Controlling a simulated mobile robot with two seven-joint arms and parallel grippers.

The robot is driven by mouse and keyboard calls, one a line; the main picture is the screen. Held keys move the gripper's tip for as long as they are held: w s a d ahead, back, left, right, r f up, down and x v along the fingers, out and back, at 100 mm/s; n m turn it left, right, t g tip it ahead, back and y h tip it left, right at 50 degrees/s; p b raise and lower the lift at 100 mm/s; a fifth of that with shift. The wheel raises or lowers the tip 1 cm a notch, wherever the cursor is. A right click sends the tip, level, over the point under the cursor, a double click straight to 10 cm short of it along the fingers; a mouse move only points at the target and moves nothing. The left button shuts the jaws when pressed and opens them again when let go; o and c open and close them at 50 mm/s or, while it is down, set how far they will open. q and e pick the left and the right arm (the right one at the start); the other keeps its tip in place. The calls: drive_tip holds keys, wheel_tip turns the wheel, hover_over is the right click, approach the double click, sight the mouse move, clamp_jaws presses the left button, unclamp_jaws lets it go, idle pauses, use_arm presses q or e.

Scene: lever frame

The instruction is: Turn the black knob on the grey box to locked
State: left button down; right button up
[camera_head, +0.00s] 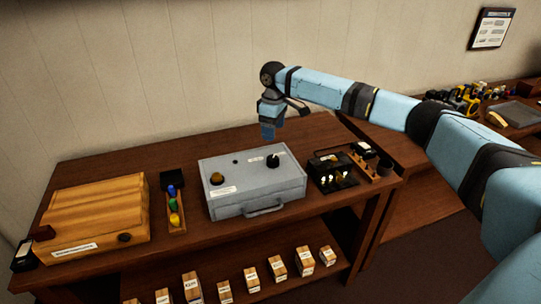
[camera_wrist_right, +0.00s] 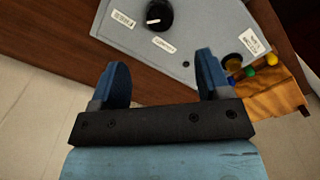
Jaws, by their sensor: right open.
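The grey box (camera_head: 250,186) stands on the wooden bench, with a handle on its front. The black knob (camera_head: 272,161) is on its top toward the right, with small white labels beside it. In the right wrist view the knob (camera_wrist_right: 159,15) shows a white mark, and the box top (camera_wrist_right: 185,35) fills the upper middle. A brass-coloured round part (camera_head: 217,179) is on the left of the box top. My right gripper (camera_head: 268,134) is above and behind the box, apart from the knob. In the wrist view its blue fingers (camera_wrist_right: 162,80) are spread and empty. My left gripper is not seen.
A wooden case (camera_head: 95,215) is at the left, beside a narrow tray (camera_head: 177,226) with coloured knobs. A black rack (camera_head: 333,172) of small items stands right of the box. Small wooden blocks (camera_head: 250,280) line the lower shelf. The air above the box is clear.

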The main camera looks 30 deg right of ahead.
sight(273, 158)
wheel_tip(273, 158, down, 12)
drive_tip(key=shift+r, duration=0.15)
drive_tip(key=shift+c, duration=0.5)
drive_tip(key=c, duration=0.8)
drive_tip(key=shift+p, duration=0.3)
drive_tip(key=shift+c, duration=0.2)
